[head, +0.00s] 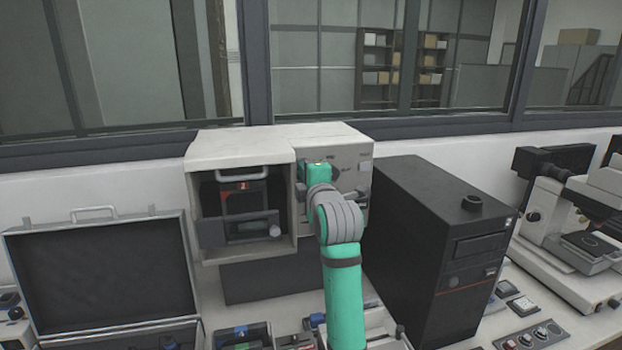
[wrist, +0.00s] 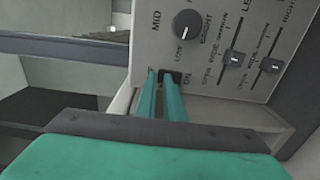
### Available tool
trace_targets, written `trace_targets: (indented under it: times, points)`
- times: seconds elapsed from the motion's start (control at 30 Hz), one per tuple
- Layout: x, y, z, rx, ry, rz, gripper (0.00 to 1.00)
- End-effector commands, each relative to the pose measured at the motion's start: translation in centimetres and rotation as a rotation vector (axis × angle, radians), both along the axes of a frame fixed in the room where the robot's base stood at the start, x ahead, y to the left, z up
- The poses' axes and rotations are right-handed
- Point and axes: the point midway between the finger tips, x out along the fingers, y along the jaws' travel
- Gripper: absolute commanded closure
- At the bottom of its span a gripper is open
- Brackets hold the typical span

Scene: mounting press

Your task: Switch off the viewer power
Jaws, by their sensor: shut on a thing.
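The viewer (head: 330,140) is a pale box with a control panel on its right front. In the wrist view the panel (wrist: 215,60) shows a round black knob (wrist: 187,24) marked LOW, MID and BRIGHT. Below the knob is a small black power switch (wrist: 172,75) with ON printed at its right. My gripper (wrist: 160,76) has its two teal fingers close together at this switch, shut on it. The fingertips cover part of the switch, so its position cannot be told. In the head view my arm hides much of the panel.
Two slider switches (wrist: 233,58) sit right of the knob. The viewer's open bay (head: 240,205) is at left. A black computer tower (head: 430,240) stands close at right, with a microscope (head: 570,220) beyond. An open case (head: 105,270) lies at left.

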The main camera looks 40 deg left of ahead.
Motion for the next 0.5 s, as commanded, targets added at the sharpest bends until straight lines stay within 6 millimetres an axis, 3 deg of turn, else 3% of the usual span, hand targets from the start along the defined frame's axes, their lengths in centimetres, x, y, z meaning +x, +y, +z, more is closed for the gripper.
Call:
trace_targets:
  times: [0.17, 0.5]
  points:
    - [-0.4, -0.9, 0.0, -0.001, -0.001, -0.002, 1.0]
    - [-4.5, -5.9, 0.9, 0.003, -0.005, 0.008, 1.0]
